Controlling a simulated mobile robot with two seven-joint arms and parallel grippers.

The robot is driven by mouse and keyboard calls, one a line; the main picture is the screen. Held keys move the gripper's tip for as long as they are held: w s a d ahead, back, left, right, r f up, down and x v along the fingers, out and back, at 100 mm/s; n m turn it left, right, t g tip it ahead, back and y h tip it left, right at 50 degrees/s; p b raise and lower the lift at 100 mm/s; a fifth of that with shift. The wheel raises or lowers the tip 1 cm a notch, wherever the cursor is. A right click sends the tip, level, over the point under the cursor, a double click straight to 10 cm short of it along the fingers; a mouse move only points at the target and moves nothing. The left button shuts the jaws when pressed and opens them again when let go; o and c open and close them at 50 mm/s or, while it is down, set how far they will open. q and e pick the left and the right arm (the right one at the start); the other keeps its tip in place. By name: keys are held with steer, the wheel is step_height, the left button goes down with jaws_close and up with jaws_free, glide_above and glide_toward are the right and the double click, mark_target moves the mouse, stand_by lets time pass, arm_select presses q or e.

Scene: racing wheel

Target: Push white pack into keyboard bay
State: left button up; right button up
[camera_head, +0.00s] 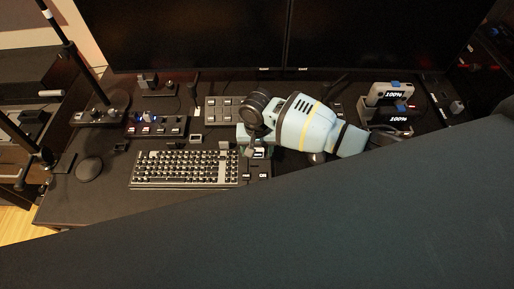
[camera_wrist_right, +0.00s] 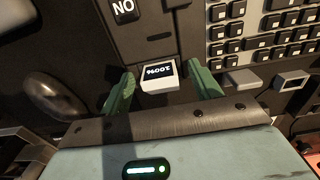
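My right gripper (camera_head: 256,143) points down at the right end of the black keyboard (camera_head: 185,168). In the right wrist view its green fingers (camera_wrist_right: 163,88) are spread apart. A small white pack (camera_wrist_right: 158,77) with an upside-down "100%" display lies between the fingertips, with a narrow gap to the right finger; contact with the left finger is unclear. The pack also shows under the gripper in the head view (camera_head: 259,153). The keyboard keys show at the upper right of the wrist view (camera_wrist_right: 262,25). The bay opening is not clearly visible around the pack. My left gripper is out of view.
Two other units with "100%" displays, one pale (camera_head: 392,92) and one dark (camera_head: 388,121), stand at the right. A mouse (camera_head: 89,168) lies left of the keyboard. A button box (camera_head: 158,127) stands behind it. Large monitors (camera_head: 185,35) line the back. A dark surface fills the foreground.

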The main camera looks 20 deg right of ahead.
stand_by(0.3)
step_height(320, 180, up, 8)
steer(key=shift+f, duration=0.1)
stand_by(0.3)
steer(key=shift+s, duration=0.1)
stand_by(0.7)
